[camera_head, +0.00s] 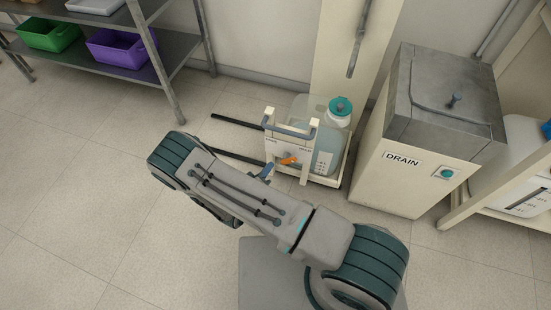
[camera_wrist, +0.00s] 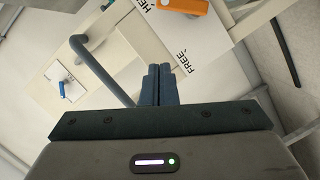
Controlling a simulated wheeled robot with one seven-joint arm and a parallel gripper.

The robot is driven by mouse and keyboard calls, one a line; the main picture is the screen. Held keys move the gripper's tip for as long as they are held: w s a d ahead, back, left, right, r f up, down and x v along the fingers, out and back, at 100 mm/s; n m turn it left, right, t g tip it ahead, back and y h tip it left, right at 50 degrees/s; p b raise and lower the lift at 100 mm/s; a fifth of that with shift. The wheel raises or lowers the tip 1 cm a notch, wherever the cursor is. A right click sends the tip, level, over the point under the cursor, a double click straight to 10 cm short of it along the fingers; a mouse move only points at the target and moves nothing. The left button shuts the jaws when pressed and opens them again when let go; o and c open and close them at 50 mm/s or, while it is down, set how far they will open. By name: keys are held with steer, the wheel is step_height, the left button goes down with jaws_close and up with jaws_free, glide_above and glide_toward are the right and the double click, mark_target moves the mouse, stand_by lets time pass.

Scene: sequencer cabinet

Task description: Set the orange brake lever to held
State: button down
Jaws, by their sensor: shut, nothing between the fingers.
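The orange brake lever (camera_head: 288,161) is on the white front panel (camera_head: 280,149) of a low cart in the head view. In the wrist view the orange lever (camera_wrist: 184,5) is cut off by the top edge. A partly cropped label starting "HE" and a "FREE" label are printed on the white panel (camera_wrist: 165,32) beside it. Which label the lever points at is unclear. My gripper (camera_wrist: 158,72) is shut and empty, its fingertips just short of the panel's "FREE" side in the picture, apart from the lever.
A grey-blue handle bar (camera_wrist: 98,68) runs close left of my fingers; it tops the cart (camera_head: 292,132). A small blue lever (camera_wrist: 62,88) sits farther left. The cart carries a teal-capped jug (camera_head: 339,107). A DRAIN cabinet (camera_head: 395,170) stands right; floor at left is clear.

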steer(key=shift+v, duration=1.2)
steer(key=shift+r, duration=0.1)
